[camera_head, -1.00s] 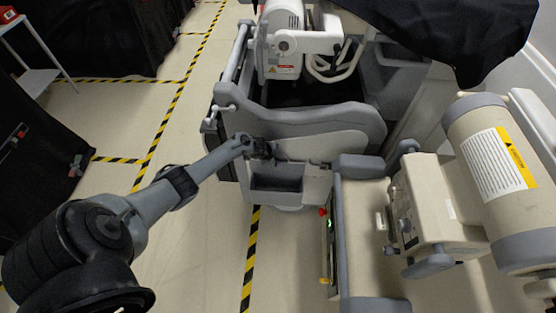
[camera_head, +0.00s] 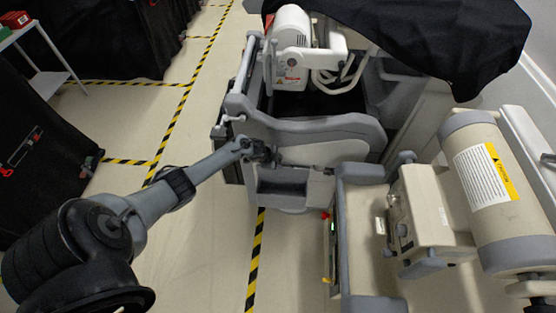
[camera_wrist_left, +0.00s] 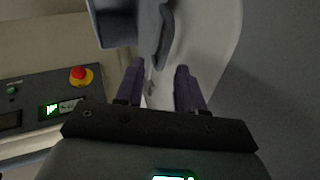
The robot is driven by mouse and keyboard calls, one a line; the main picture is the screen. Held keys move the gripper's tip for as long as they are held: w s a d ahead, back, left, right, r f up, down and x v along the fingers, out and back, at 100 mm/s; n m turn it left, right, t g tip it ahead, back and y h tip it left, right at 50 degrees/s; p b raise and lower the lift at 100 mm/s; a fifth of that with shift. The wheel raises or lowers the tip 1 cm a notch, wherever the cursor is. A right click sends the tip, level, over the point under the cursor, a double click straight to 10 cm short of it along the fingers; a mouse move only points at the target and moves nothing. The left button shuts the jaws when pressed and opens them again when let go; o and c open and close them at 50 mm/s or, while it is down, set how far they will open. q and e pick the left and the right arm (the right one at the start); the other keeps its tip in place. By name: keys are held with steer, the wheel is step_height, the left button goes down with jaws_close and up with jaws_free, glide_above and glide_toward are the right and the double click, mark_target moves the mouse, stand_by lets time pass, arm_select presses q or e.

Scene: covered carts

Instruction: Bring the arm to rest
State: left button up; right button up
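My left arm reaches in from the lower left in the camera_head view, with my left gripper (camera_head: 272,158) at its end near the front of a grey and white medical machine (camera_head: 330,128). In the left wrist view my left gripper (camera_wrist_left: 160,75) has its two dark fingers apart, with nothing held between them. A pale curved panel and a grey part of equipment lie beyond the fingers. Whether the fingers touch the machine cannot be told. My right gripper is not in view.
A large beige cylinder unit (camera_head: 485,180) stands at the right. A red button (camera_wrist_left: 81,74) on a dark control panel shows in the left wrist view. Black covers (camera_head: 440,45) drape carts at top right and left (camera_head: 40,150). Pale floor with yellow-black tape (camera_head: 256,255) is open left of the machine.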

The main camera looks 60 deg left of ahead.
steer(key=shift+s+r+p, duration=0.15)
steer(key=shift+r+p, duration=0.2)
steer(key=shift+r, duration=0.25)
